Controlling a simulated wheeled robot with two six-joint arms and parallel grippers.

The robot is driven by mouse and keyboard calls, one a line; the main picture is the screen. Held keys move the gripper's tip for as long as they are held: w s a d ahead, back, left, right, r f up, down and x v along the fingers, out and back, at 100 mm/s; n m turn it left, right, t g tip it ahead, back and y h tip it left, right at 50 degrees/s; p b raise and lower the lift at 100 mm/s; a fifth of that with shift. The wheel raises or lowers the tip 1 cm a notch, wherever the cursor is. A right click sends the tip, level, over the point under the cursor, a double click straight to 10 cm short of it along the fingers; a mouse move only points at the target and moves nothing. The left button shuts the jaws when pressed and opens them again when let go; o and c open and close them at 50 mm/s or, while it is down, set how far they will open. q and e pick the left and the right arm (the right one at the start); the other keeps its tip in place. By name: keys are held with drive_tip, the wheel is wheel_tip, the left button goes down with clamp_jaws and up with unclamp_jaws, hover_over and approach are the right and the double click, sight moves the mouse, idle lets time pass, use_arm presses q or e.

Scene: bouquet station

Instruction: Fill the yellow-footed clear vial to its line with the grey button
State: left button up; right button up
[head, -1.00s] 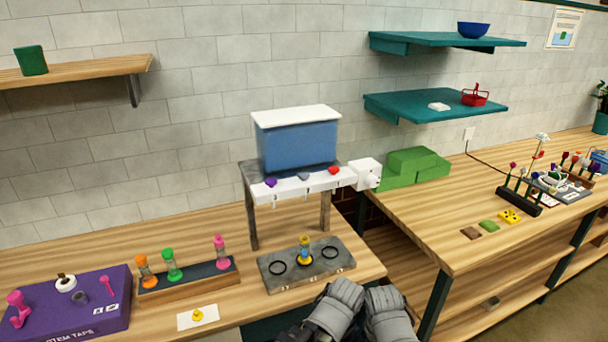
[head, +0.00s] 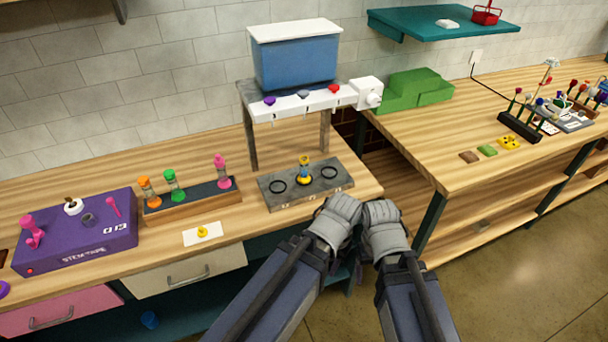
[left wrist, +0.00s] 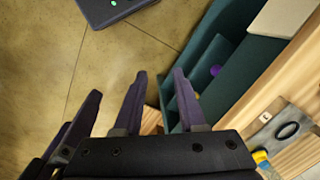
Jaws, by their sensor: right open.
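The yellow-footed clear vial (head: 304,172) stands in the middle ring of the grey stone base (head: 342,181), under the dispenser. Its fill level is too small to read. The grey button (head: 303,95) sits between a purple and a red one on the dispenser's white front bar. My left gripper (head: 342,206) and right gripper (head: 381,209) are side by side at the bench's front edge, apart from the vial; their fingertips are mostly hidden in the head view. The left wrist view shows my left gripper (left wrist: 158,80) open and empty, with the vial's yellow part (left wrist: 262,157) at lower right.
The dispenser's blue tank (head: 296,62) stands on grey legs behind the base. A wooden rack (head: 195,207) with several coloured vials, a yellow-marked card (head: 203,233) and a purple box (head: 75,240) lie left. A green block (head: 415,90) is right. A gap separates the two benches.

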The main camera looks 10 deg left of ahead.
use_arm(q)
clamp_jaws()
idle(1.3)
